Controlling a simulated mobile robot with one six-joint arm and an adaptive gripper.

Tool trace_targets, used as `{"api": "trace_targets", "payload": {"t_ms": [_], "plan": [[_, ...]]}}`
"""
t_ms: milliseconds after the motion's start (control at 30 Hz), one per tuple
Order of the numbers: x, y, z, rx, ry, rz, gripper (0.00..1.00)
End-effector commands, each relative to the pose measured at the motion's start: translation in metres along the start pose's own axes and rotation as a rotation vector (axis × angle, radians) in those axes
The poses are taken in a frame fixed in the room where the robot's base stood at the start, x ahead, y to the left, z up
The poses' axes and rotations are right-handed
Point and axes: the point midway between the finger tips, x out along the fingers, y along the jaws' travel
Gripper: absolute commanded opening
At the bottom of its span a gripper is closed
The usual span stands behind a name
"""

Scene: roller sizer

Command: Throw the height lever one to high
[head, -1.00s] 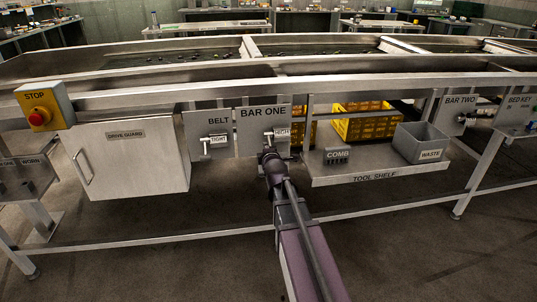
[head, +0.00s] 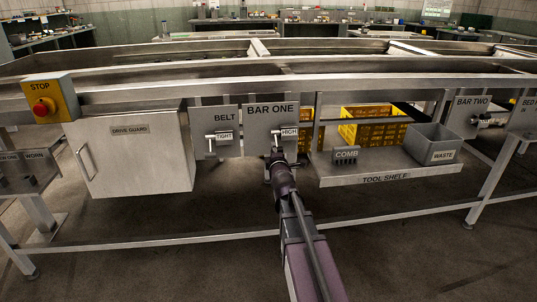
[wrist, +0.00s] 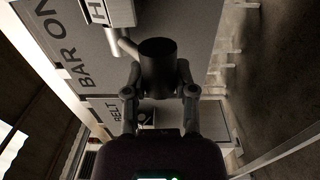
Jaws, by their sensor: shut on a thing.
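The BAR ONE plate (head: 268,112) hangs under the machine's front rail, with a small HIGH label (head: 289,132) on it. The plate also shows turned on its side in the wrist view (wrist: 90,50). My gripper (wrist: 160,72) is shut on the dark cylindrical grip of height lever one (wrist: 160,55), one finger on each side. A pale bent rod (wrist: 122,43) runs from the plate's label block to the grip. In the head view my gripper (head: 278,157) is at the plate's lower edge, just below the HIGH label, and my arm hides most of the lever.
Left of it is the BELT plate (head: 225,118) with a TIGHT label, then the drive guard (head: 130,155) and red stop button (head: 43,107). To the right is the tool shelf (head: 390,175) with a comb (head: 346,155) and waste bin (head: 430,143). A low rail crosses below.

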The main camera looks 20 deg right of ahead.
Motion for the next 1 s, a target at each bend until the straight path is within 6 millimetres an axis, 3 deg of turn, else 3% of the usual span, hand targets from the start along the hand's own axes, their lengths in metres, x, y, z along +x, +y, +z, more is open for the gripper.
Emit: {"api": "trace_targets", "payload": {"t_ms": [433,467,567,1000], "plan": [[-0.0037,-0.0026,0.007,0.002,-0.01,-0.003,0.0],[-0.0038,-0.0026,0.0072,0.002,-0.01,-0.004,0.44],[-0.0033,-0.0024,0.0081,0.001,-0.011,-0.003,0.71],[-0.0012,-0.0011,0.0096,0.001,-0.012,0.001,0.71]]}}
